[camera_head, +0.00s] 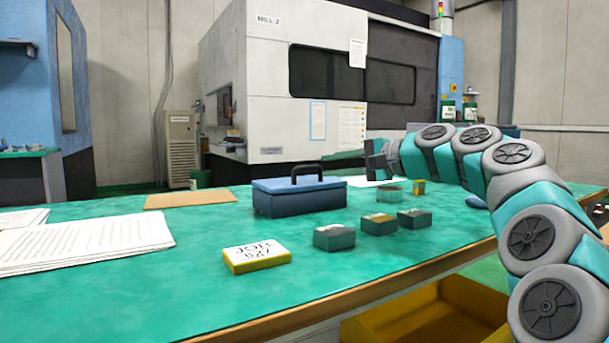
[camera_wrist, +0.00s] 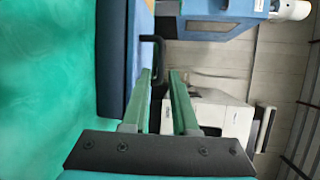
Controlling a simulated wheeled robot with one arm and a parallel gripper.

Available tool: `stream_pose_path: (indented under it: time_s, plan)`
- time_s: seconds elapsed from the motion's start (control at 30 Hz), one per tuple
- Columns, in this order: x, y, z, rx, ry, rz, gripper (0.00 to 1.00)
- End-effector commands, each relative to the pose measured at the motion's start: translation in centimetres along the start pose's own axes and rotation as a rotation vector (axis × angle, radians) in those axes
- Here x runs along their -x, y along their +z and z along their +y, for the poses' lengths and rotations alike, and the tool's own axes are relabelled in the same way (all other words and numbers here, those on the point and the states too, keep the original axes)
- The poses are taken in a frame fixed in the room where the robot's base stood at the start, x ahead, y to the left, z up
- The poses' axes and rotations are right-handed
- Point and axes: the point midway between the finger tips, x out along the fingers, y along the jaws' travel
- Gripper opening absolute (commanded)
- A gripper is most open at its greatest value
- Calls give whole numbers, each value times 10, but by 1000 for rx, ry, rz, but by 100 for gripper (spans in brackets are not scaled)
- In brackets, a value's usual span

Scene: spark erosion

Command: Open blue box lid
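The blue box (camera_head: 285,203) stands on the green bench with its lid (camera_head: 280,185) closed and a dark handle (camera_head: 294,171) arching up from the lid. In the wrist view the box (camera_wrist: 113,55) is turned sideways at upper left, and its handle (camera_wrist: 160,46) shows just beyond my fingertips. My gripper (camera_head: 372,158) is to the right of the box, at about the handle's height in the picture. In the wrist view my gripper (camera_wrist: 161,74) has two green fingers apart with nothing between them. The handle looks apart from the fingers; the exact distance is unclear.
Three small grey boxes (camera_head: 379,224) and a yellow JOB block (camera_head: 257,257) sit in front of the blue box. Papers (camera_head: 80,243) lie at left, a brown board (camera_head: 190,198) behind. A yellow bin (camera_head: 430,318) is below the bench edge.

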Motion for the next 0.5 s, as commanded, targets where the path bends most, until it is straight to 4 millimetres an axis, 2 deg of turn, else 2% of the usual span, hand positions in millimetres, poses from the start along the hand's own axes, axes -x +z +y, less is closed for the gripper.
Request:
stream_pose_path:
  time_s: [0.4,0.5]
  plan:
    - [-56,0,2,1,4,-1,27]
    - [-64,0,0,1,0,0,27]
